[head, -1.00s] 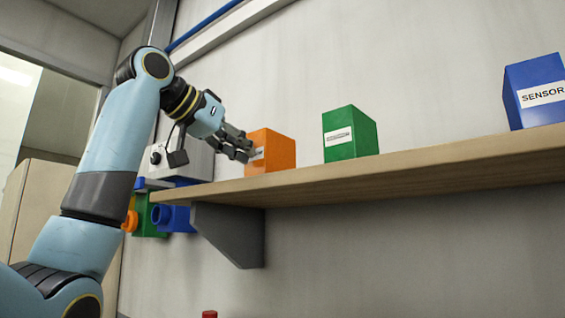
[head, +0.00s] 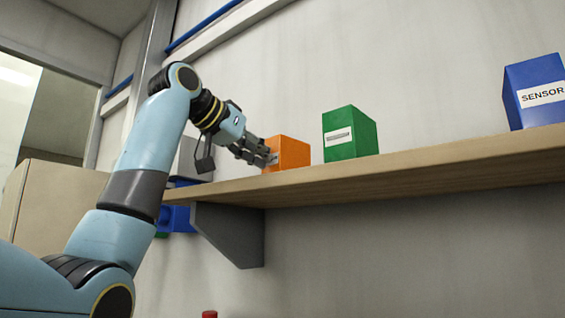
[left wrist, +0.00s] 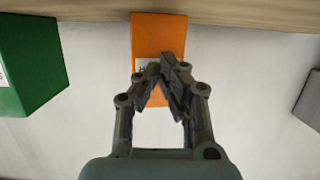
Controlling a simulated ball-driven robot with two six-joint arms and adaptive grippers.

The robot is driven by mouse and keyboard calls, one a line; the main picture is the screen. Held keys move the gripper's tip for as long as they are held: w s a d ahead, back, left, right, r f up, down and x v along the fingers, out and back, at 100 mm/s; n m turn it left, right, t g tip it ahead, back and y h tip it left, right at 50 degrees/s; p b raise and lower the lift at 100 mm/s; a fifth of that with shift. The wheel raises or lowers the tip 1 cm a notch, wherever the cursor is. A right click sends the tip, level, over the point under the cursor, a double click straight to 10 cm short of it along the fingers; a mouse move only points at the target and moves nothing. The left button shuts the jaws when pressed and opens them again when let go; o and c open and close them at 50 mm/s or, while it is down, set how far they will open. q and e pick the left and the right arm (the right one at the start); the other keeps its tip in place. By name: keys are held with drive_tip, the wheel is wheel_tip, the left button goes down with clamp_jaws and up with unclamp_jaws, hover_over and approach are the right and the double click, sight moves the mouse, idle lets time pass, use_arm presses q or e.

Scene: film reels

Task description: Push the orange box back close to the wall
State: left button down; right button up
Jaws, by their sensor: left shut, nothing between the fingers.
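The orange box (head: 290,153) stands on the wooden shelf (head: 400,168), left of the green box. My left gripper (head: 271,157) is shut with nothing between its fingers. Its fingertips are at the labelled front face of the orange box and appear to touch it. In the left wrist view the orange box (left wrist: 157,35) lies straight ahead of the shut fingertips (left wrist: 168,62), which cover part of its label. The wall (head: 420,75) rises behind the shelf; the gap between box and wall is hidden. My right gripper is not in view.
A green box (head: 349,134) stands right of the orange box with a gap between them; it also shows in the left wrist view (left wrist: 30,65). A blue box labelled SENSOR (head: 535,92) is far right. A grey bracket (head: 230,234) supports the shelf.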

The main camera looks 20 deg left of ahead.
sight(270, 147)
use_arm(q)
drive_tip(key=shift+w+d, duration=0.35)
drive_tip(key=shift+w, duration=0.55)
drive_tip(key=shift+w+d, duration=0.4)
drive_tip(key=shift+w, duration=0.55)
drive_tip(key=shift+w+d, duration=0.35)
drive_tip(key=shift+w, duration=0.55)
drive_tip(key=shift+r, duration=0.1)
drive_tip(key=shift+s+a+r, duration=0.1)
drive_tip(key=shift+s+a+r, duration=0.1)
drive_tip(key=shift+s+r, duration=0.1)
drive_tip(key=shift+s, duration=0.05)
drive_tip(key=shift+r+v, duration=0.2)
drive_tip(key=shift+v, duration=0.9)
drive_tip(key=shift+r+v, duration=0.25)
drive_tip(key=shift+v, duration=0.85)
drive_tip(key=shift+w, duration=0.1)
